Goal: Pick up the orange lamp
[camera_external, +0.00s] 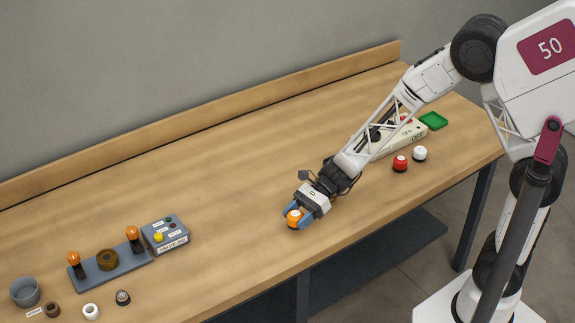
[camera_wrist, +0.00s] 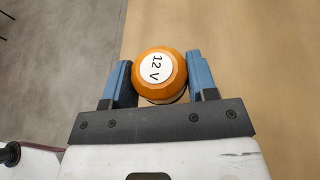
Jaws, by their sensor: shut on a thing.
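The orange lamp (camera_external: 294,217) is at the middle of the table near its front edge. In the wrist view the orange lamp (camera_wrist: 160,75) shows a rounded orange body with a white top disc marked "12 V". My gripper (camera_external: 298,215) points down at it, with blue fingers on both sides. In the wrist view my gripper (camera_wrist: 162,80) is shut on the lamp, one finger at its left and one at its right. I cannot tell whether the lamp touches the table or is slightly above it.
A red lamp (camera_external: 400,164) and a white one (camera_external: 420,153) stand at the right, near a green tray (camera_external: 433,121). At the left are a grey base (camera_external: 110,269) with orange-topped posts, a button box (camera_external: 166,236), a grey cup (camera_external: 25,291) and small rings. The middle table is clear.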

